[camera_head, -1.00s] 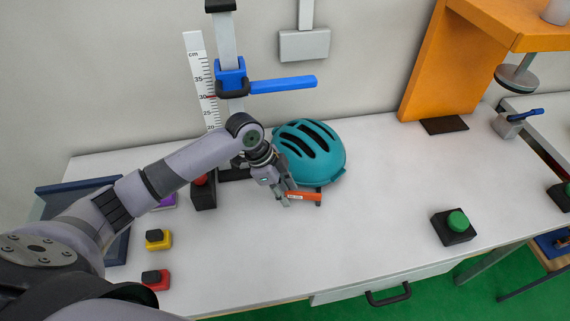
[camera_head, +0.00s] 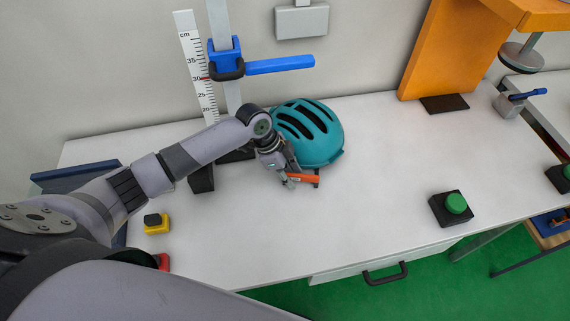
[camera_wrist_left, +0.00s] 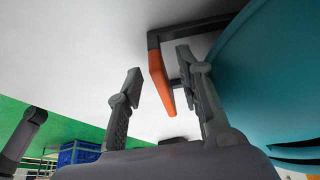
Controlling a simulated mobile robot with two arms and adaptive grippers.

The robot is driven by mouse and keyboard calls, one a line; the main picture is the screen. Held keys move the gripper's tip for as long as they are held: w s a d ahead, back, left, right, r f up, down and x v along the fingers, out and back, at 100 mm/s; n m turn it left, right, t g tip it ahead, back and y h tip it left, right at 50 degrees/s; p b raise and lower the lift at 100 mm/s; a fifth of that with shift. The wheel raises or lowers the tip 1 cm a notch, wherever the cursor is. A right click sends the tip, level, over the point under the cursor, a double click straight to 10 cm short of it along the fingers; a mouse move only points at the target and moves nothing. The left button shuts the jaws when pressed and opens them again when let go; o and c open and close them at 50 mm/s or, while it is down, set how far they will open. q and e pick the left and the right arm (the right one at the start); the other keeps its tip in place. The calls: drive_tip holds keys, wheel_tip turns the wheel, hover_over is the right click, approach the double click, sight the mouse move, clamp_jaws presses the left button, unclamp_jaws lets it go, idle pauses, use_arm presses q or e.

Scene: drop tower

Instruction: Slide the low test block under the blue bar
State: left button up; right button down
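The blue bar (camera_head: 280,64) sticks out to the right from a clamp on the upright post, high above the table. Two small blocks with black tops stand at the table's left: a yellow one (camera_head: 157,228) and a red one (camera_head: 162,261), partly hidden by my arm. I cannot tell which is the low test block. My left gripper (camera_head: 291,181) is low in front of the teal helmet (camera_head: 310,135), at an orange bar (camera_head: 304,179) with dark ends. In the left wrist view its fingers (camera_wrist_left: 163,75) are apart, with the orange bar (camera_wrist_left: 158,78) between them in the picture. Contact is unclear.
A white cm scale (camera_head: 195,65) stands left of the post. A black box with a green button (camera_head: 452,207) is at the right front. An orange stand (camera_head: 435,55) is at the back right. The table's middle right is clear. A drawer handle (camera_head: 385,273) is below the front edge.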

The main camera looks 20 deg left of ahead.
use_arm(q)
drive_tip(key=shift+x, duration=0.9)
clamp_jaws()
idle(0.5)
